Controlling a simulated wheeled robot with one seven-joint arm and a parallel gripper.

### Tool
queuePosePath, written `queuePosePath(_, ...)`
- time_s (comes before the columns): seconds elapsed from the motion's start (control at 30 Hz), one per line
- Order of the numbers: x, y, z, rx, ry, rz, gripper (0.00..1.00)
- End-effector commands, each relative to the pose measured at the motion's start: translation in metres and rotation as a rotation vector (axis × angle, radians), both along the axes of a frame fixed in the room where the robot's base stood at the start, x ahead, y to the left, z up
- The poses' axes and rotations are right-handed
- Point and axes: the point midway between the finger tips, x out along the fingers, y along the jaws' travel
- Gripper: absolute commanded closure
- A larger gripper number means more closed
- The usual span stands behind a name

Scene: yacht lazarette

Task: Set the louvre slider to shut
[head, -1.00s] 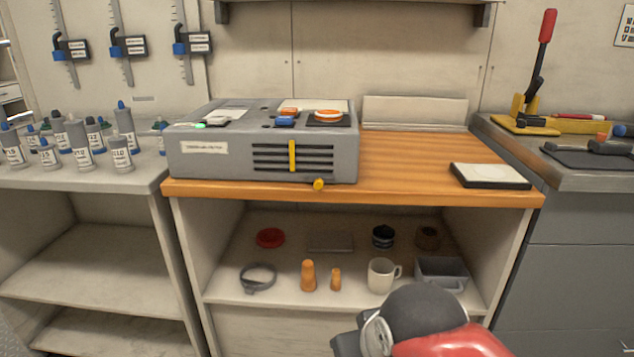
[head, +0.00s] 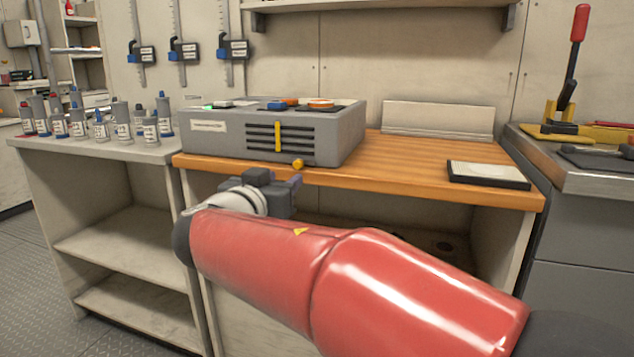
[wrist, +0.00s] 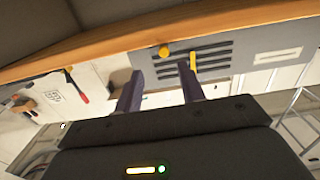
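The grey box (head: 350,135) stands on the wooden counter. A yellow knob (head: 298,164) sits at the lower front edge of the box. In the wrist view the slider (wrist: 193,61) and knob (wrist: 164,51) show beyond my fingers. My gripper (wrist: 161,88) is open, its two dark fingers apart with nothing between them. In the head view my gripper (head: 283,190) is in front of and below the box, apart from the slider.
The wooden counter (head: 400,170) has its front edge close to my gripper. A white-topped pad (head: 487,173) lies at its right. Several labelled bottles (head: 100,125) stand on the left bench. My red arm hides most of the shelf below.

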Motion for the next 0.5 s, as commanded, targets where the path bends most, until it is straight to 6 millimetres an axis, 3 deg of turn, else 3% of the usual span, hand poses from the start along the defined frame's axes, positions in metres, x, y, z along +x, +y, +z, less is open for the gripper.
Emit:
queuePosePath(0.1, 0.007, 0.006, 0.004, 0.005, -0.026, 0.01, 0.61)
queuePosePath(0.5, 0.063, -0.016, 0.004, 0.003, -0.023, 0.008, 0.61)
